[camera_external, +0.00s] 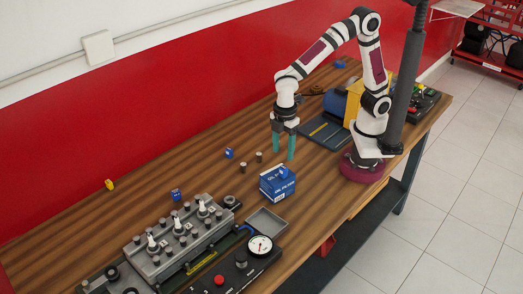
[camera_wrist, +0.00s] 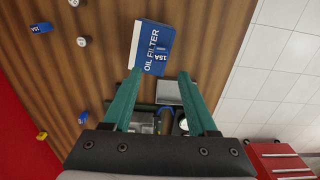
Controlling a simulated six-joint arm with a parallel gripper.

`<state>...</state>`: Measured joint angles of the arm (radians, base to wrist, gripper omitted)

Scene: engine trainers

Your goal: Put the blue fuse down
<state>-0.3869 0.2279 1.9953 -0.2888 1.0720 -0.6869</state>
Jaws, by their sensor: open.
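My gripper (camera_external: 283,150) is open, pointing down above the bench, with nothing seen between its teal fingers; they also show in the wrist view (camera_wrist: 160,75). A blue piece marked 15A, apparently a blue fuse (camera_wrist: 159,57), seems to lie on the blue and white oil filter box (camera_wrist: 141,42), just beyond the fingertips.
Two small dark cylinders (camera_external: 243,167) (camera_external: 259,156) with pale tops stand left of my gripper. A yellow fuse (camera_external: 109,184) is at the far left. The grey engine block (camera_external: 165,250) and a gauge panel (camera_external: 260,245) fill the front.

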